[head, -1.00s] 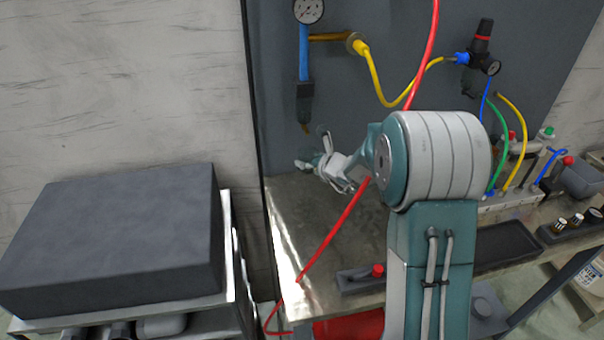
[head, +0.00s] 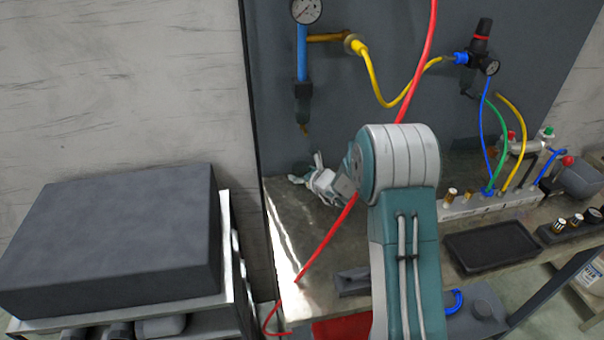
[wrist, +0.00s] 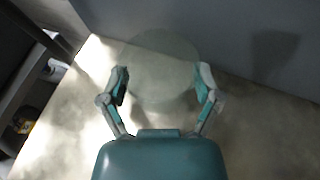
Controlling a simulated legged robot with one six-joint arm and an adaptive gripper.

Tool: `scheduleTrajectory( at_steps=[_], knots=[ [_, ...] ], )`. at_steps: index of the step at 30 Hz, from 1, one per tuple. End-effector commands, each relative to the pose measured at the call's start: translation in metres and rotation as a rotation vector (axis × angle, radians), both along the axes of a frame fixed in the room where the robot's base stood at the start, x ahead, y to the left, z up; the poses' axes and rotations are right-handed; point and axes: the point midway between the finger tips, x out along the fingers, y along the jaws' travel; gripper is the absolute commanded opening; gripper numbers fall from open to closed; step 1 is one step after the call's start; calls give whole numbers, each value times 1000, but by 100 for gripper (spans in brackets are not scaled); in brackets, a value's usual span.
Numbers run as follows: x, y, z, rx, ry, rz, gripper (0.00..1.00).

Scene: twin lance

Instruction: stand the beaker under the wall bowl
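The wall bowl appears to be the dark fitting with a brass tip (head: 303,92) below the blue pipe on the grey panel. My gripper (head: 305,172) is low over the metal bench, below that fitting in the picture. In the wrist view my gripper (wrist: 162,78) is open, its two fingers spread wide. A faint, see-through round shape, seemingly the glass beaker (wrist: 160,58), stands on the bench between and just beyond the fingertips. I cannot tell whether the fingers touch it. In the head view the beaker is too faint to make out surely.
A red hose (head: 328,240) hangs across the bench close to my arm. A black tray (head: 490,246) and a valve manifold (head: 490,205) with coloured tubes are at the right. A dark block (head: 110,240) on a cart stands left. The panel is close behind my gripper.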

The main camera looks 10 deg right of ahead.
Motion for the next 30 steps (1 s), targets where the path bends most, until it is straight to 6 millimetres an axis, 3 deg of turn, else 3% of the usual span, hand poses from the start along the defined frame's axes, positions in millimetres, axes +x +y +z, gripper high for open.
scheduleTrajectory(
  at_steps=[16, 30],
  knots=[
    [-6, -3, 4, 0, 0, -1, 100],
    [-83, -34, 39, -1, 0, -2, 100]
  ],
)
